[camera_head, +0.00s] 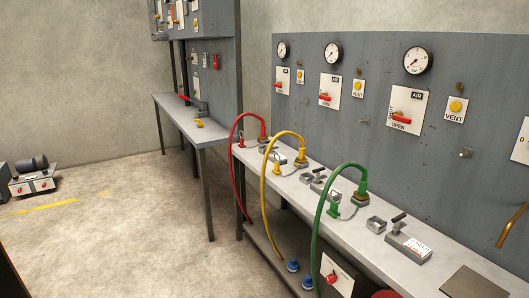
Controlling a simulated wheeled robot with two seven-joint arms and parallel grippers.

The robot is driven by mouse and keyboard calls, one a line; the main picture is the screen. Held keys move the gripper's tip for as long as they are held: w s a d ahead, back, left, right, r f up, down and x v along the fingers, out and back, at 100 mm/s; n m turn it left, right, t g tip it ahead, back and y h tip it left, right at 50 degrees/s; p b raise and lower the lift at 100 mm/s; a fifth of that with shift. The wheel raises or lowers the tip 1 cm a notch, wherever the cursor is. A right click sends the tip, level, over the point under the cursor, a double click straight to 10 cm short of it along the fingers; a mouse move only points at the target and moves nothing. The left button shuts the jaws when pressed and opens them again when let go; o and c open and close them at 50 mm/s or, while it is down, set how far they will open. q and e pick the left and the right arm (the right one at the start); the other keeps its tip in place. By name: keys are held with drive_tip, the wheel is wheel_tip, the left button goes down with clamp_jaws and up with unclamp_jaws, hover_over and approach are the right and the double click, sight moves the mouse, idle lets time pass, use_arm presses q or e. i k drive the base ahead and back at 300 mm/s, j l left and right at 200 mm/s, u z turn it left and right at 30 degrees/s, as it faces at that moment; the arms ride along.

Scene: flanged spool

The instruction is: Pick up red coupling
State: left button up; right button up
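A red coupling (241,143) stands on the grey workbench (388,263) at its far left end. A red hose (234,165) arcs above the bench beside it and hangs down in front of the bench edge. The hose's other upper end meets a red fitting (263,131) near the back panel. The coupling is small here, and I cannot tell how it is fastened. Neither my left nor my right gripper is in view.
A yellow hose (263,190) and a green hose (316,225) arc over the bench right of the red one. A clamp-like tool (408,246) stands farther right. A second bench (185,118) stands behind; the concrete floor (130,230) on the left is mostly clear.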

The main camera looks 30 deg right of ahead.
sight(263, 136)
drive_tip(key=i, duration=1.55)
